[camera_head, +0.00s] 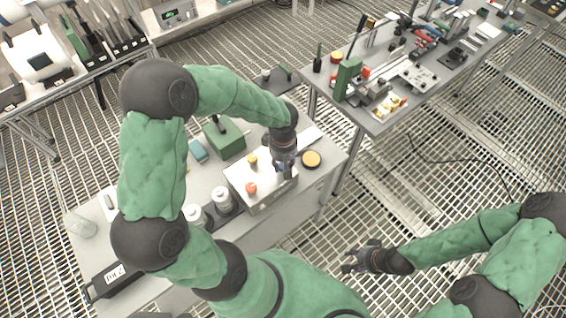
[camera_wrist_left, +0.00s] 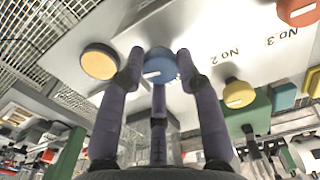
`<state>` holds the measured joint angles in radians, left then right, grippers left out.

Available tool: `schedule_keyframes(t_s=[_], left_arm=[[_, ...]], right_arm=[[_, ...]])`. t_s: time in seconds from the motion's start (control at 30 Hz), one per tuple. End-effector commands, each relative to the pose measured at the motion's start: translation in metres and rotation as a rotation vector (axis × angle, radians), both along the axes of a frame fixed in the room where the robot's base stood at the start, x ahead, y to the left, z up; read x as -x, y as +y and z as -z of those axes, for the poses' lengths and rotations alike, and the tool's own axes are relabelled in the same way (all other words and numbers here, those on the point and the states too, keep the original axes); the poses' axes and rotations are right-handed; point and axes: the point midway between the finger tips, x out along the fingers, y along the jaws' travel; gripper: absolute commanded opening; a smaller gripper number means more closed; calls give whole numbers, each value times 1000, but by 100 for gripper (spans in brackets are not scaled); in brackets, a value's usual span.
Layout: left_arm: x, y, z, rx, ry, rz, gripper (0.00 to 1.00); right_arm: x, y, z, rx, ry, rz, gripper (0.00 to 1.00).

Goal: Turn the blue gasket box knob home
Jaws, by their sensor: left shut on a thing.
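The blue knob (camera_wrist_left: 160,62) sits on a pale box (camera_head: 258,204) on the table. In the left wrist view it lies between the purple-grey fingers of my left gripper (camera_wrist_left: 158,75), which is shut on it. A short white mark shows on the knob's face. In the head view my left gripper (camera_head: 284,174) reaches down over the box's right side and mostly hides the blue knob. A yellow knob (camera_head: 252,160) and an orange-red knob (camera_head: 251,188) stand on the same box, near the labels No.2 and No.3. My right gripper (camera_head: 353,261) is empty, its fingers apart.
A round yellow-topped piece (camera_head: 311,159) lies right of the box. A green box (camera_head: 225,140) stands behind it, and white jars (camera_head: 221,199) stand to its left. Another bench (camera_head: 385,118) with tools stands at the back right. Open grating floor lies around my right gripper.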

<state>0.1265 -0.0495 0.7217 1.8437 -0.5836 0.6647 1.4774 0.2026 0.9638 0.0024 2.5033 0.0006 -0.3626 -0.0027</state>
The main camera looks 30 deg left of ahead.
Motion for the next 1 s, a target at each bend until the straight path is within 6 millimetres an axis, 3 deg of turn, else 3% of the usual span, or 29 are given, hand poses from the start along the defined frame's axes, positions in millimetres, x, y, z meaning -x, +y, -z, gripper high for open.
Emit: schedule_keyframes(t_s=[1.0], left_arm=[[1,0,0,1,3,966,2]], right_arm=[[0,0,-7,0,0,0,40]])
